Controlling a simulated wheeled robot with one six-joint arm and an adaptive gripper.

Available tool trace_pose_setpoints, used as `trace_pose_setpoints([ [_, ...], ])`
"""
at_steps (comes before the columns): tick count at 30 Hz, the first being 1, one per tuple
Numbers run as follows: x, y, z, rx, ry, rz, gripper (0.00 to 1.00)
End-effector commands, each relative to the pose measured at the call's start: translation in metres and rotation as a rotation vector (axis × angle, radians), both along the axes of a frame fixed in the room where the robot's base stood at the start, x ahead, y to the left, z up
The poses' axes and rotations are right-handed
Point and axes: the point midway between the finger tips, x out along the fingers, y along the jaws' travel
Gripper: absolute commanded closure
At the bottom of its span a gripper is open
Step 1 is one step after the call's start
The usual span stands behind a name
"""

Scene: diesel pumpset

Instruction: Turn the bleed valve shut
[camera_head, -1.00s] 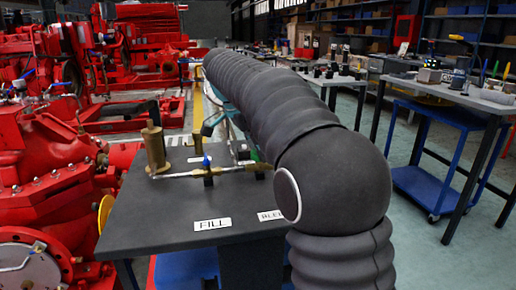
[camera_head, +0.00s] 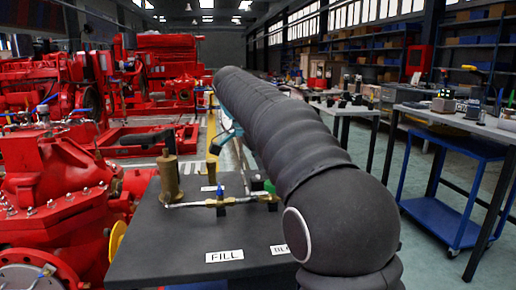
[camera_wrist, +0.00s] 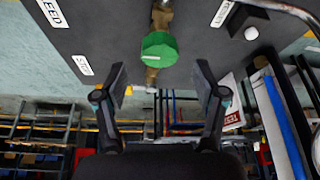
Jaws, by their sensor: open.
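The bleed valve has a green knob (camera_wrist: 160,47) on a brass fitting at the top middle of the wrist view. In the head view, only a bit of green (camera_head: 269,187) shows beside my arm, behind the partly covered BLEED label (camera_head: 281,249). My gripper (camera_wrist: 160,78) is open and empty. In the wrist view its two fingers stand to the left and right of the knob, with their tips a little below it in the picture and clear gaps on both sides. In the head view my arm hides most of the gripper.
The dark bench top (camera_head: 170,255) carries a brass cylinder (camera_head: 169,178), a pipe with a blue-handled valve (camera_head: 220,198) and a FILL label (camera_head: 225,256). Red pump machinery (camera_head: 60,195) stands close on the left. A blue trolley (camera_head: 445,215) is on the right.

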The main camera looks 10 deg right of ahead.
Motion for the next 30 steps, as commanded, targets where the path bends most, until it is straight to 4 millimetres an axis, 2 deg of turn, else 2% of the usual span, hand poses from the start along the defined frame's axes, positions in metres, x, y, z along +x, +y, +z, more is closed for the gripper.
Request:
trace_pose_setpoints([
  [6,-0.001,0.016,0.036,0.000,-0.003,0.001,0.29],
  [13,-0.003,0.027,0.064,0.000,-0.002,0.001,0.29],
  [21,-0.005,0.033,0.078,0.000,0.000,0.001,0.29],
  [30,-0.006,0.033,0.079,0.000,0.001,0.001,0.29],
])
